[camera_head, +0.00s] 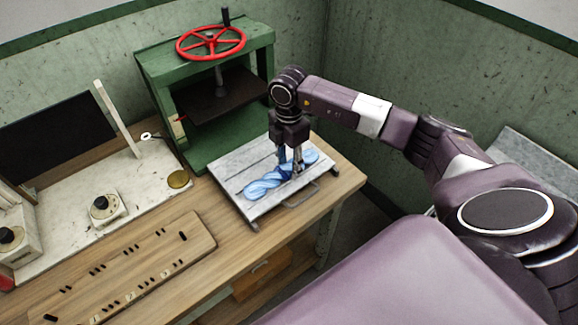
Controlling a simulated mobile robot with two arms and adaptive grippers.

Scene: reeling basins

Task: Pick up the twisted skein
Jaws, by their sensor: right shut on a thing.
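The twisted skein (265,187) is light and darker blue. It lies on a grey slatted board (235,170) at the right end of the wooden bench. My right gripper (291,172) points straight down over the skein, with its fingers around the skein's middle. It is shut on the skein, and the fingers hide part of it. The skein appears to be still at the board's surface; I cannot tell whether there is a gap under it. My left gripper is not in the view.
A green press (155,68) with a red handwheel (211,42) stands behind the board, close to my right gripper. A wooden plate with dark slots (150,255) lies at the front left. A brass disc (178,179) and a white dial box (104,207) are left of the board.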

